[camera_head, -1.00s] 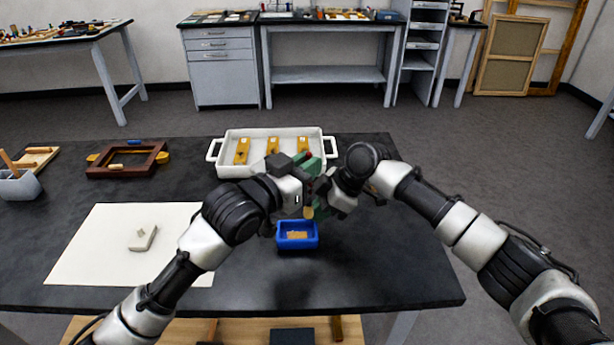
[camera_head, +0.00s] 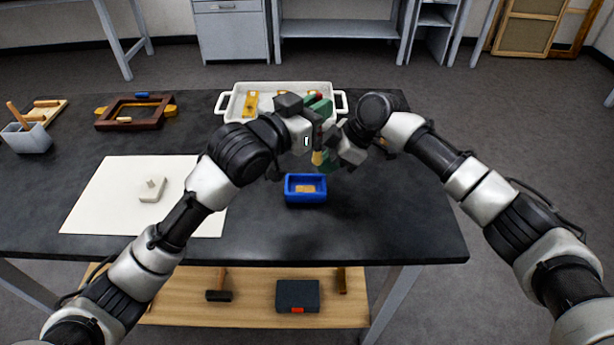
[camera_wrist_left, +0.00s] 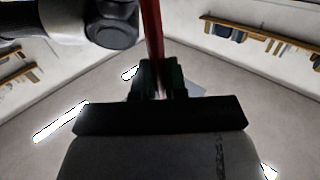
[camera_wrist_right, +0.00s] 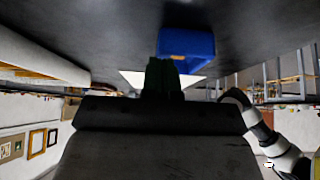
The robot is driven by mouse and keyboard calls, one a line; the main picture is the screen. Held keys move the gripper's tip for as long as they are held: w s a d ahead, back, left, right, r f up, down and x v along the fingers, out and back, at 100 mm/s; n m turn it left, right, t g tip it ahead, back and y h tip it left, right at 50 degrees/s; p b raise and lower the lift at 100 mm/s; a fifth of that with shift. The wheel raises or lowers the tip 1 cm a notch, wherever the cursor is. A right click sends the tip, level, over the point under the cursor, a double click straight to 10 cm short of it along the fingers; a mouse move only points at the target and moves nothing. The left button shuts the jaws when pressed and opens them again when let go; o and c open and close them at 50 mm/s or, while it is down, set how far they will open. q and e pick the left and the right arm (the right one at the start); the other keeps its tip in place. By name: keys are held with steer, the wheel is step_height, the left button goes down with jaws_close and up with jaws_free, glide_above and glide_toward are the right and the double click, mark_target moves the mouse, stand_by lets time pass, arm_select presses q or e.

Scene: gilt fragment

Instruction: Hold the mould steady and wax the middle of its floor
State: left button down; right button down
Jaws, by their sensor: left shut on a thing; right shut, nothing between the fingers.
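The mould is a small blue open box (camera_head: 305,198) with a tan patch (camera_head: 306,188) on its floor. It stands upright on the dark table and also shows in the right wrist view (camera_wrist_right: 187,46). My left gripper (camera_head: 322,108) is shut on a brush, whose red handle shows in the left wrist view (camera_wrist_left: 152,35). The brush's yellowish tip (camera_head: 317,158) points down, above and behind the mould, apart from it. My right gripper (camera_wrist_right: 163,78) is shut and empty, low beside the mould's far right side. Contact with the mould is not clear.
A white two-handled tray (camera_head: 229,104) with several yellow pieces stands behind my grippers. A white sheet (camera_head: 110,205) with a pale block (camera_head: 153,189) lies left. A brown frame (camera_head: 133,126) and grey box (camera_head: 27,138) are farther left. The table's front right is clear.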

step_height(320, 180, up, 5)
steer(key=shift+r, duration=0.2)
stand_by(0.4)
steer(key=v, duration=1.2)
stand_by(0.4)
